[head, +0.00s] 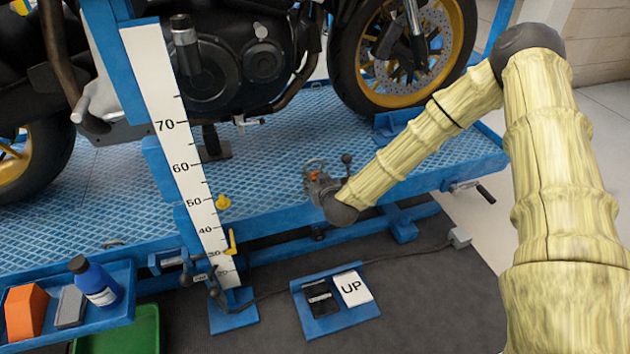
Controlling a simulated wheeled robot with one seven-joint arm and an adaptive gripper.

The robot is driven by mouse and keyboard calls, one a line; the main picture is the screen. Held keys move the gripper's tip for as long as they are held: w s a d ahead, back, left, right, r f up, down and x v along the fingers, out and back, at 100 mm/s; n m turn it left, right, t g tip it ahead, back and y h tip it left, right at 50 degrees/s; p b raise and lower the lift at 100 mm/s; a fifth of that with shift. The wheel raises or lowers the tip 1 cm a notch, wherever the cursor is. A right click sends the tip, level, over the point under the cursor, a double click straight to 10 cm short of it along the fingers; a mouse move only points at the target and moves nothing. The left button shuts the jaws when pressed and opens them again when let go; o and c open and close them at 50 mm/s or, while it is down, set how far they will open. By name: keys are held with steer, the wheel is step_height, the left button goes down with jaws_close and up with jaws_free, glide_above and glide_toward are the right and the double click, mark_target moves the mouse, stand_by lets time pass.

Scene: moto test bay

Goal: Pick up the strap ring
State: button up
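My gripper (317,183) is small and dark in the head view, at the end of my yellow-sleeved arm, over the near edge of the blue lift platform (270,205). A grey loop (313,163) with a bit of orange under it shows at the gripper's far end. I cannot tell whether this loop is the strap ring or part of my gripper. The fingers are too small and too covered by the wrist to tell whether they are open or shut. Another small dark fitting (112,244) lies at the platform's left front edge; its shape is unclear.
A motorcycle (240,65) stands on the platform. A blue post with a white scale (180,150) rises left of my gripper. A blue tray (120,305) holds a blue bottle (95,282) and an orange block (25,312).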

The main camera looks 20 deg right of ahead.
mark_target(314, 174)
steer(key=c, duration=0.3)
steer(key=shift+r+p, duration=0.35)
steer(key=shift+r, duration=0.2)
step_height(314, 174, up, 3)
steer(key=shift+s+r+p, duration=0.1)
steer(key=shift+p, duration=1)
steer(key=s+p, duration=0.4)
steer(key=s, duration=1.1)
steer(key=shift+s+r, duration=0.35)
steer(key=shift+s, duration=0.05)
steer(key=shift+a, duration=0.1)
steer(key=shift+r, duration=0.1)
